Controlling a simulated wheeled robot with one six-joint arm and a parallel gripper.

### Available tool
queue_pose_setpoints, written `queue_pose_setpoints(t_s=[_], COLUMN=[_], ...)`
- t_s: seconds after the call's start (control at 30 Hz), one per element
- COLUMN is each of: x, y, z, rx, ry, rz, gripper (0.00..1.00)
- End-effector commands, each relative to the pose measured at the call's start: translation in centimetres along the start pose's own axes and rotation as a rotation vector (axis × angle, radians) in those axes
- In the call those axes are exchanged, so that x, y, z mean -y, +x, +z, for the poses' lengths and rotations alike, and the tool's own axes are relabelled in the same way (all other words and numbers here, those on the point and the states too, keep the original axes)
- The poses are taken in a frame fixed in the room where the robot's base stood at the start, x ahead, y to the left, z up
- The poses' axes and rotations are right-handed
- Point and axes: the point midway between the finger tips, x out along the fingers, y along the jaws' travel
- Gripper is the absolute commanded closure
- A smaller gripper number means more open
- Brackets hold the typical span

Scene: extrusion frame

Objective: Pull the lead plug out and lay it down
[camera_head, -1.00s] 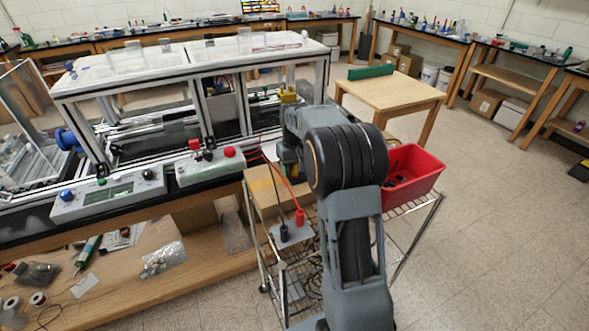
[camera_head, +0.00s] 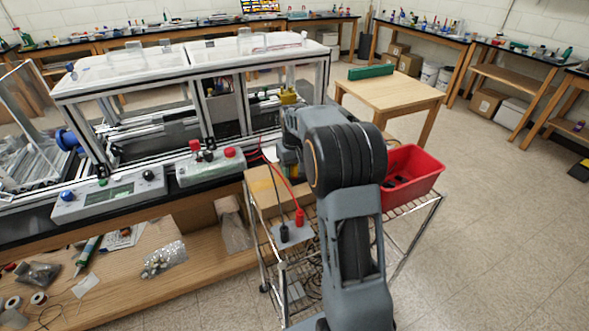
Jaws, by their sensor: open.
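A red lead plug (camera_head: 299,217) and a black lead plug (camera_head: 284,233) stand upright on a small grey plate (camera_head: 304,236) at the front of the wire cart. A red lead runs up and back from the red plug, and a thin dark lead from the black one. My gripper (camera_head: 289,166) is at the far end of my arm, above the back of the cart near the bench edge, behind and above the plugs. It appears apart from both plugs. My arm hides much of it, and its fingertips are not clear.
A cardboard box (camera_head: 263,190) lies on the wire cart behind the plugs. A red bin (camera_head: 415,172) sits at its right. A control box (camera_head: 211,168) with red knobs stands on the bench, before the extrusion frame (camera_head: 190,55). Floor right of the cart is clear.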

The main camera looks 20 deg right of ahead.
Motion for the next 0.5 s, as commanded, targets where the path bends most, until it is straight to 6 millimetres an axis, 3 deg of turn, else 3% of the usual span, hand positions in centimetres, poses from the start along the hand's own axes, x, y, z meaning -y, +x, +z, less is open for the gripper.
queue_pose_setpoints(t_s=[0.13, 0.5], x=[0.00, 0.00], y=[0.03, 0.02], z=[0.00, 0.00], rx=[0.000, 0.000], ry=[0.000, 0.000], rz=[0.000, 0.000], gripper=[0.50, 0.85])
